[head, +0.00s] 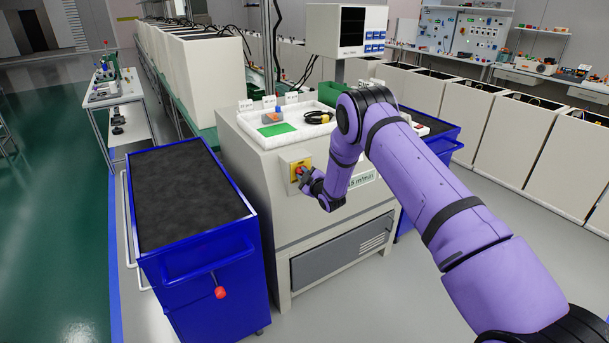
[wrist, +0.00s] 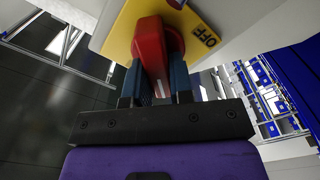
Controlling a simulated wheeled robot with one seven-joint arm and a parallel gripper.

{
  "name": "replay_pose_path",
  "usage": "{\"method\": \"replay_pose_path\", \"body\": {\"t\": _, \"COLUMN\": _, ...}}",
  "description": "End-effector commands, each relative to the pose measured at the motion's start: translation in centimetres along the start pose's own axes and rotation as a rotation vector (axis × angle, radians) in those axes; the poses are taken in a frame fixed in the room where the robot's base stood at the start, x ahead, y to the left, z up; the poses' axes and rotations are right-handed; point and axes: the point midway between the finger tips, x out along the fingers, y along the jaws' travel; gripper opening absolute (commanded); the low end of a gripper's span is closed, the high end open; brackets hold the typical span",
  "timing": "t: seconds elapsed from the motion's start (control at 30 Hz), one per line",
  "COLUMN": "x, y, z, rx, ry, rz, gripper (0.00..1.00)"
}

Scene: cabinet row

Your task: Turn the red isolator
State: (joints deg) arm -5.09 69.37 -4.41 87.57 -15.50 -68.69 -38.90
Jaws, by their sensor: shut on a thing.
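The red isolator (wrist: 150,50) is a red handle on a yellow plate (wrist: 120,38) in the wrist view. The plate carries the word OFF (wrist: 205,36). My gripper (wrist: 160,78) is shut on the red handle, with one blue-grey finger on each side of it. In the head view the yellow plate (head: 296,170) is on the front of the grey-white cabinet (head: 235,150). My gripper (head: 303,176) reaches it from the right and hides part of the handle.
A blue cart (head: 205,265) with a dark top and a red knob (head: 220,293) stands close left of the cabinet. Another blue cart (head: 440,138) is on its right. A white tray (head: 262,128) with small items lies on top. Open floor is at the far left.

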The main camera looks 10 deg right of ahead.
Motion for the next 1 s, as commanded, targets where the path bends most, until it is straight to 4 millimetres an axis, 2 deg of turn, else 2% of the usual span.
{"method": "replay_pose_path", "body": {"t": 0.6, "x": 0.02, "y": -0.69, "z": 0.07, "rx": -0.542, "ry": 0.002, "rz": -0.002, "gripper": 0.00}}
{"method": "replay_pose_path", "body": {"t": 1.0, "x": -0.01, "y": -0.83, "z": 0.27, "rx": -0.710, "ry": 0.001, "rz": -0.002, "gripper": 0.00}}
